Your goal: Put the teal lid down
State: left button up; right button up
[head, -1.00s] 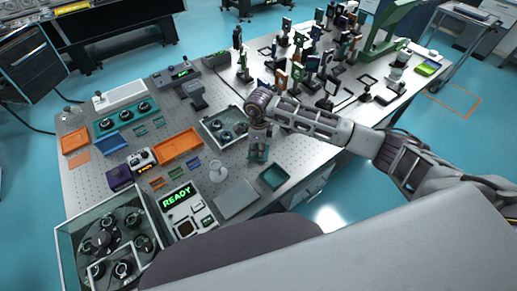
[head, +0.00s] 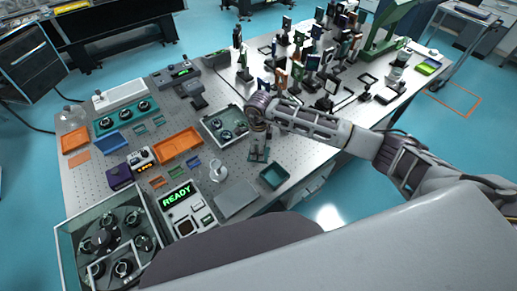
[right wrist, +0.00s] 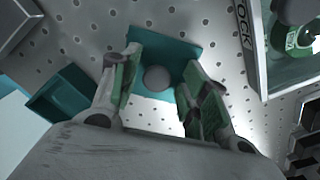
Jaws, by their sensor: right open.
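The teal lid (right wrist: 180,52) is a flat square plate with a round grey knob (right wrist: 157,78), seen in the right wrist view. It appears to lie on the perforated table top. My right gripper (right wrist: 155,95) is open, with its green-padded fingers either side of the knob and apart from it. In the head view the right gripper (head: 258,152) points down at the table and mostly hides the lid. A teal open box (head: 274,177) stands close beside it; it also shows in the right wrist view (right wrist: 65,98). My left gripper is not in view.
A clear-walled case (head: 224,126) with round dark parts stands just behind-left of the gripper. A grey plate (head: 237,199) and a glass piece (head: 218,170) lie to the left. Optics on posts (head: 312,65) crowd the far right. The table's front edge is close.

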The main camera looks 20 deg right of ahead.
jog(key=shift+r, duration=0.2)
notch_tip(320, 180, up, 12)
jog(key=b, duration=0.2)
dwell(0.6)
jog(key=shift+f, duration=0.1)
dwell(0.6)
